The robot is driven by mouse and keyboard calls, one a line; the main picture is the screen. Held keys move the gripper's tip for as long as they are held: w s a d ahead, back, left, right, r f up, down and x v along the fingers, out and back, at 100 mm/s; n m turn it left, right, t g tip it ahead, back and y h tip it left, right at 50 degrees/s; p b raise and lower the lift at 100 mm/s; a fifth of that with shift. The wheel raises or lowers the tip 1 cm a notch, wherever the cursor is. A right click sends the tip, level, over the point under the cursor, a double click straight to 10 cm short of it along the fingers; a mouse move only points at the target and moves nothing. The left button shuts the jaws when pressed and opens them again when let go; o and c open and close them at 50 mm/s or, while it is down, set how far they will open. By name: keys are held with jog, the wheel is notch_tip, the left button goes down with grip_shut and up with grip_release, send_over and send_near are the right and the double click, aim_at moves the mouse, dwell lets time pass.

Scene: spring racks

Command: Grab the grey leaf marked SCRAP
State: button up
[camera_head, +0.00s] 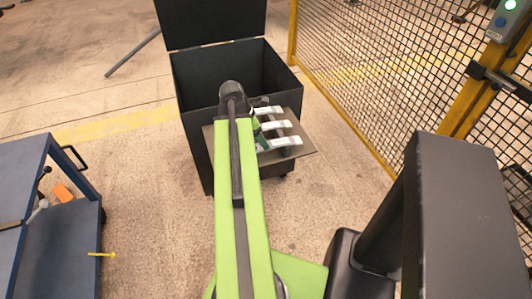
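Several pale grey pieces (273,127) lie side by side on a flat grey-brown plate (303,157) in front of the dark bin. They may be the leaves, but no SCRAP marking is readable at this size, so I cannot tell which one carries it. My green arm reaches forward over the left part of the plate and covers the pieces' left ends. My gripper is mostly hidden behind the arm's end; a small dark green part (261,140) shows beside the pieces. Whether it is open or touches a piece cannot be seen.
The dark bin (190,140) stands behind the plate with its lid (210,22) raised. A yellow-framed mesh fence (375,75) runs along the right. A blue cart (68,235) with an orange object (63,193) stands at left. Floor between cart and bin is clear.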

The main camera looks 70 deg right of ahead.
jog(key=b+x, duration=0.5)
jog(key=shift+w+a+f, duration=0.15)
jog(key=shift+w+f, duration=0.05)
jog(key=shift+f, duration=0.1)
jog(key=shift+r, duration=0.2)
jog(key=shift+c, duration=0.4)
grip_shut()
